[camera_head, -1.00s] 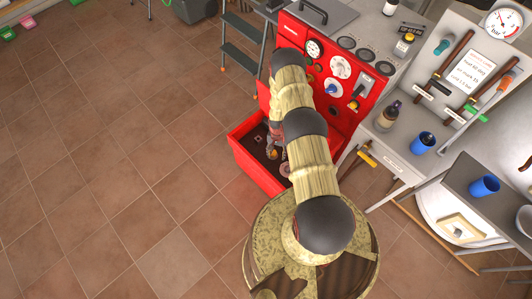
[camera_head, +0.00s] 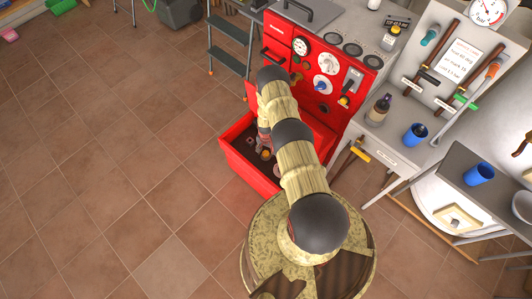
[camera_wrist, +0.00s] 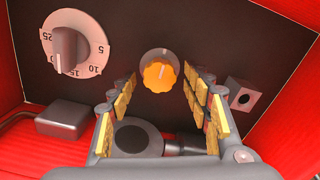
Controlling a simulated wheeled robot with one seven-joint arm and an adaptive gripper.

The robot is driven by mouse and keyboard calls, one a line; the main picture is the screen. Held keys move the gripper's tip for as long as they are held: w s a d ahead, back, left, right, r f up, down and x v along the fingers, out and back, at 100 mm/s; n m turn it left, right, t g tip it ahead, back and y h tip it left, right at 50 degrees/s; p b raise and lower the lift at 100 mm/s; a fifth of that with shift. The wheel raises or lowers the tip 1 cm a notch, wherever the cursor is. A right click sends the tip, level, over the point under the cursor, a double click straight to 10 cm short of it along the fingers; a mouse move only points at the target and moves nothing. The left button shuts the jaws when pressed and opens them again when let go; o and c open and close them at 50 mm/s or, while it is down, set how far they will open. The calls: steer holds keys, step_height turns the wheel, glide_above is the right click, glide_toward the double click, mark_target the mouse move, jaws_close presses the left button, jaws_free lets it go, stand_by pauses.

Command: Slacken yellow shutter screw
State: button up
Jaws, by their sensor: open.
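The yellow-orange screw knob (camera_wrist: 158,73) sits on a dark panel in the wrist view, with a pale pointer mark on its face. A small yellow spot (camera_head: 266,154), probably the same knob, shows inside the open red tray in the head view. My gripper (camera_wrist: 159,84) is open and empty. Its padded fingers stand to the left and right of the knob in the picture, which shows in the gap between them. I cannot tell how far the fingertips are from the panel. In the head view my gripper (camera_head: 263,138) is small and partly hidden by the arm.
A white numbered dial (camera_wrist: 70,45) is left of the knob, above a dark grey box (camera_wrist: 63,119). A grey block with a hole (camera_wrist: 241,95) is on the right. Red walls (camera_head: 243,167) surround the panel.

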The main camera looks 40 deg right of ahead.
steer(key=shift+c, duration=1.1)
steer(key=c, duration=0.9)
